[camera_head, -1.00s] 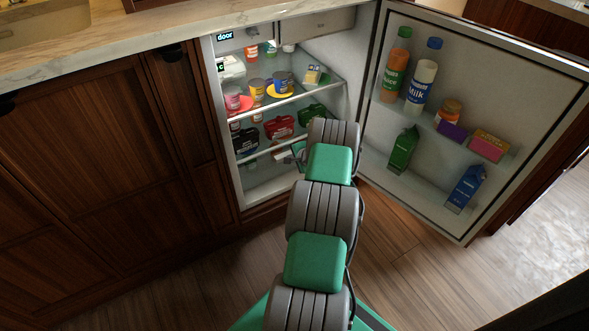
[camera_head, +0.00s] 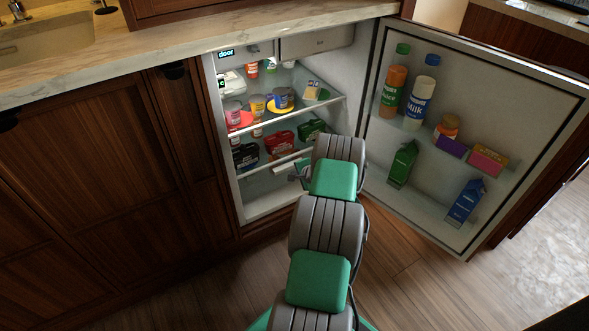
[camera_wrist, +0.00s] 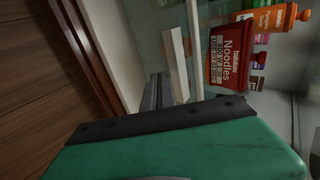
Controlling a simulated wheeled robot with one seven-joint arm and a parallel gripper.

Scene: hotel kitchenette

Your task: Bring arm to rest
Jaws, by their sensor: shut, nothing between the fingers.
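My arm reaches forward from the bottom of the head view toward the open fridge. My gripper (camera_head: 297,177) is small and partly hidden by my own arm there, at the front of the fridge's lower part. In the wrist view my gripper (camera_wrist: 160,82) shows two dark fingers close together, with nothing between them. The fingers point toward the fridge's pale front edge and shelf edge. A red noodles pack (camera_wrist: 232,55) lies beyond them to the right, apart from the fingers. I cannot tell the exact gap to the shelf edge.
The fridge door (camera_head: 420,205) stands open at the right, with bottles and cartons on its shelves. Fridge shelves (camera_head: 300,112) hold cans, jars and packs. Wooden cabinets (camera_head: 85,170) stand left under a marble counter (camera_head: 150,57). Floor (camera_head: 190,290) is clear around my arm.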

